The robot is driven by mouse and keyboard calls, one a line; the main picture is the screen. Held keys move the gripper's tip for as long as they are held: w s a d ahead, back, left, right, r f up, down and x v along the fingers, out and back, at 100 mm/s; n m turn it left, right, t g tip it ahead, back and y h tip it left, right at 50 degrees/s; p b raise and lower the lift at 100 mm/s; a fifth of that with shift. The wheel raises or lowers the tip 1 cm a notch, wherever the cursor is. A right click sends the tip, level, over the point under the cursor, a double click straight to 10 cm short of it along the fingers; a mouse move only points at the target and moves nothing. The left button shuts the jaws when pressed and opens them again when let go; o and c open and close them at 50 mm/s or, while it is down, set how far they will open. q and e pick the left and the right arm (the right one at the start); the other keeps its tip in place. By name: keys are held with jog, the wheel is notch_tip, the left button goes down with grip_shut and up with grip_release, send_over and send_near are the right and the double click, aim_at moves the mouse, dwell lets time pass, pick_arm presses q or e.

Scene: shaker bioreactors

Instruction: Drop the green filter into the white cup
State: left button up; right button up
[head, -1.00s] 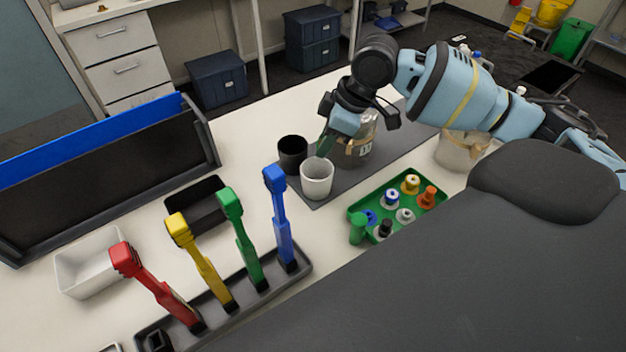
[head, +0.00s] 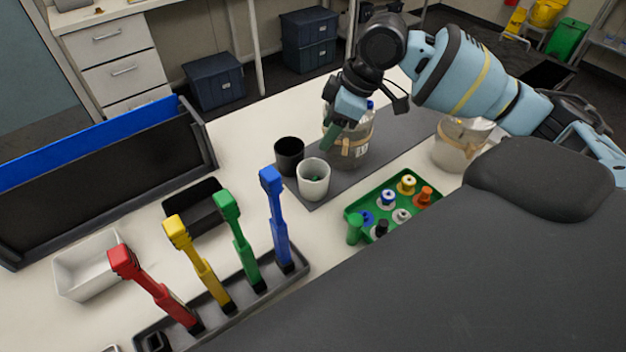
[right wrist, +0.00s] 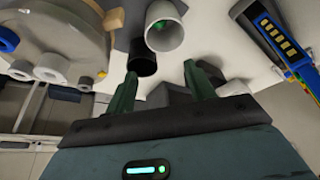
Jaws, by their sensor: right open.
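The white cup (head: 313,184) stands upright on the grey mat, and a small green piece, the green filter (head: 315,178), lies inside it. The cup (right wrist: 172,40) also shows at the top of the right wrist view, with green inside its mouth (right wrist: 158,26). My right gripper (head: 329,137) is above and just behind the cup in the head view. Its green fingers are spread apart and empty in the right wrist view (right wrist: 160,70). My left gripper is not in view.
A black cup (head: 289,152) stands beside the white cup. A glass vessel (head: 352,148) is close behind my right gripper. A green tray (head: 418,209) of small coloured caps lies to the right. A rack (head: 240,298) holds red, yellow, green and blue upright tools in front.

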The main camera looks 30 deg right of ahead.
jog(key=v, duration=0.4)
jog(key=shift+f, duration=0.1)
dwell(0.6)
